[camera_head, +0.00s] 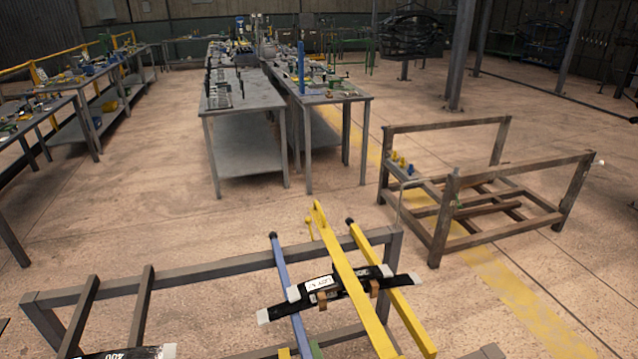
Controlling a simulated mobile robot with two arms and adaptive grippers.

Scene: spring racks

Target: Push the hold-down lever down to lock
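A metal rack frame (205,272) stands in the near foreground. A long yellow bar (345,272) slopes over its top rail, its far end raised above it. A second yellow bar (402,310) with a black end knob lies to its right, and a blue bar (285,285) with a black knob to its left. I cannot tell for sure which bar is the hold-down lever. A black leaf spring (390,283) with white tips and a white label lies crosswise at these bars. Neither of my grippers can be made out.
Another spring (120,353) with a white tip is cut off at the bottom left. A rusty empty rack (470,243) stands on the right. Workbenches (245,95) with tools stand behind. The floor between the near rack and the benches is clear.

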